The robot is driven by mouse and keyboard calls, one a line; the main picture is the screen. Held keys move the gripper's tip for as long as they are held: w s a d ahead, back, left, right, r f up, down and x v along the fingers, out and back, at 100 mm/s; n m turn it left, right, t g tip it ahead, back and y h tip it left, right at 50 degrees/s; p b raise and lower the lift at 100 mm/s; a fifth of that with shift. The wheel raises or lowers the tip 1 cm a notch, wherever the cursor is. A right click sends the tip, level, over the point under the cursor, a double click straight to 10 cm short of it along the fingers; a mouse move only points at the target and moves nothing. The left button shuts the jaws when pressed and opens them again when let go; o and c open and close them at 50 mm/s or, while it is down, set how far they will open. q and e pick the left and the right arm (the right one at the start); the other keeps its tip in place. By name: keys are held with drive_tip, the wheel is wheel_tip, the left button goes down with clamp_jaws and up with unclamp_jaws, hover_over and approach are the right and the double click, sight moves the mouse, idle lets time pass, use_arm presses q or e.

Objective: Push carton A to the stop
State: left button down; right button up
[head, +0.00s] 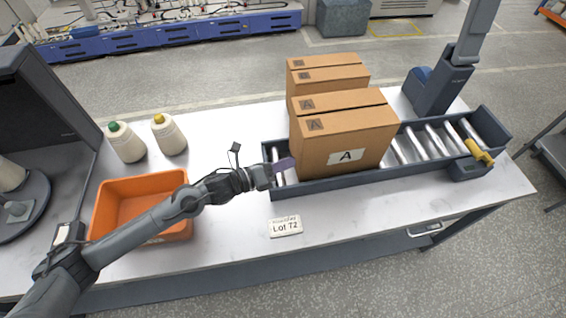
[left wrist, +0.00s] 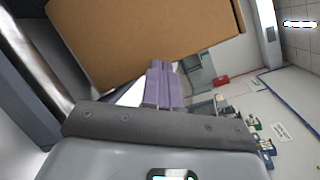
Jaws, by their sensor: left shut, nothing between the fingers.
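Carton A (head: 345,140) is a brown box with a white label reading A. It stands upright on the roller conveyor (head: 330,184), towards the conveyor's left end. The conveyor's far right end has a raised dark end wall (head: 493,124). My left gripper (head: 287,165) is shut and empty, at the carton's left side low over the rollers. In the left wrist view its purple fingers (left wrist: 159,82) point at the carton's brown face (left wrist: 140,40); I cannot tell whether they touch it. My right gripper is not in view.
Another brown carton (head: 328,76) stands behind carton A. Rollers right of carton A (head: 425,143) are clear.

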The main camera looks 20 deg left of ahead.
sight(294, 144)
use_arm(q)
drive_tip(key=w+a+f+m+g+h+b, duration=0.1)
drive_tip(key=a+m+g+h+b, duration=0.1)
drive_tip(key=a+m+b, duration=0.35)
drive_tip(key=w+a+f+m+g+h+b, duration=0.1)
drive_tip(key=w+a+f+m+h+b, duration=0.15)
drive_tip(key=a+m, duration=0.45)
drive_tip(key=shift+m, duration=0.45)
drive_tip(key=x, duration=0.6)
drive_tip(key=s+x, duration=0.1)
drive_tip(key=x, duration=0.2)
drive_tip(key=shift+w+d+r, duration=0.2)
drive_tip(key=shift+d+r, duration=0.1)
drive_tip(key=shift+d, duration=0.3)
drive_tip(key=shift+w+d, duration=0.1)
drive_tip(key=shift+d, duration=0.1)
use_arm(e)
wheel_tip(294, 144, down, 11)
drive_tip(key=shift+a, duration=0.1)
